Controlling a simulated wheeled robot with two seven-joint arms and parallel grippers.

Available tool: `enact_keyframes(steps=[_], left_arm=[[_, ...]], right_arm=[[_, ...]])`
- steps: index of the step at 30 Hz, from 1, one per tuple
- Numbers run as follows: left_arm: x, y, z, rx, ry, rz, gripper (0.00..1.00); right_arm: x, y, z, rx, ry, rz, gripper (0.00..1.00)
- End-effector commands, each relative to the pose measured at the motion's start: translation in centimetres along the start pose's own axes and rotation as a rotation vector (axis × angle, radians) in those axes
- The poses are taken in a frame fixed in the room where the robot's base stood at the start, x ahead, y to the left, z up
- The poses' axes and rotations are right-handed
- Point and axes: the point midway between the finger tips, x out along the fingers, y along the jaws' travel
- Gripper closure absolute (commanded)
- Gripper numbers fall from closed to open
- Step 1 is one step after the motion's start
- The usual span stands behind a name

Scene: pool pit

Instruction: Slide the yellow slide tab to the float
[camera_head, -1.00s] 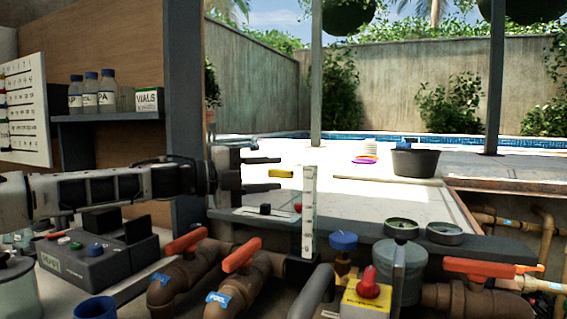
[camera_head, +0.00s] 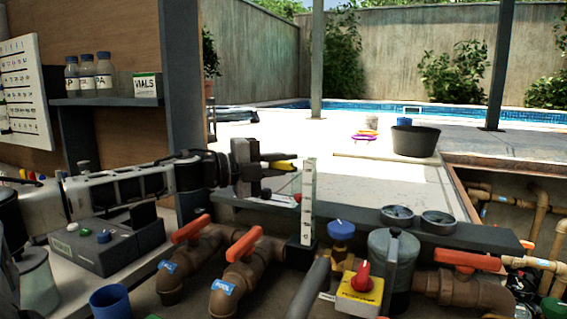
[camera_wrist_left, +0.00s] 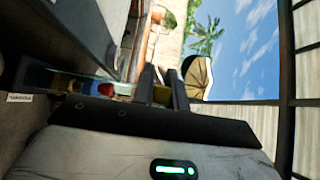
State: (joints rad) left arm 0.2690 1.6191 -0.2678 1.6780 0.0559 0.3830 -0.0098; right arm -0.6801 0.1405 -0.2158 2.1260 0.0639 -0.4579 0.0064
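The yellow slide tab (camera_head: 283,165) sits near the top of an upright white scale (camera_head: 308,200) with dark marks, on its left side. My left gripper (camera_head: 279,164) comes in from the left with its fingers level, one above and one below the tab. In the left wrist view the yellow tab (camera_wrist_left: 162,95) fills the gap between the two fingers, and the gripper looks shut on it. I cannot make out the float; a small red spot (camera_head: 298,198) shows just left of the scale, but I cannot tell what it is. My right gripper is not in view.
Brown pipes with orange valve handles (camera_head: 243,243) lie below and in front. A yellow box with a red knob (camera_head: 360,290) and a blue-topped valve (camera_head: 341,230) stand right of the scale. A black bucket (camera_head: 416,141) stands on the deck behind.

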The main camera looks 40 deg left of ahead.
Motion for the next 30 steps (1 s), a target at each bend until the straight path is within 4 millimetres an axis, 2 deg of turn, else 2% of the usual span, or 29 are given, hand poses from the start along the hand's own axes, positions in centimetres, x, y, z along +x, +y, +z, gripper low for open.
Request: enact_keyframes(steps=[5, 8, 13, 18, 28, 29, 30], left_arm=[[0.0, 0.1, 0.0, 0.0, 0.001, 0.001, 1.0], [0.0, 0.9, 0.0, 0.0, 0.001, 0.001, 1.0], [0.0, 3.5, 0.0, 0.001, 0.001, 0.0, 1.0], [0.0, 5.9, 0.0, 0.001, 0.002, 0.001, 1.0], [0.0, 5.7, 0.0, 0.001, 0.002, 0.0, 1.0], [0.0, 5.7, 0.0, 0.001, 0.002, 0.0, 0.83], [0.0, 5.7, 0.0, 0.001, 0.002, 0.0, 0.72]], right_arm=[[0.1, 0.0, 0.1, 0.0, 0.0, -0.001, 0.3], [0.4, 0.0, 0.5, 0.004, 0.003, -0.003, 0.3], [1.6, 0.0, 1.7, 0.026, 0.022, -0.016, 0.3], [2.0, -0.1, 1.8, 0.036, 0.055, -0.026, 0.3], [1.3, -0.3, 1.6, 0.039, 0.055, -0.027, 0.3], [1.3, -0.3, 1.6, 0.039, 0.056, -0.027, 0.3], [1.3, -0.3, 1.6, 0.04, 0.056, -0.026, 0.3]])
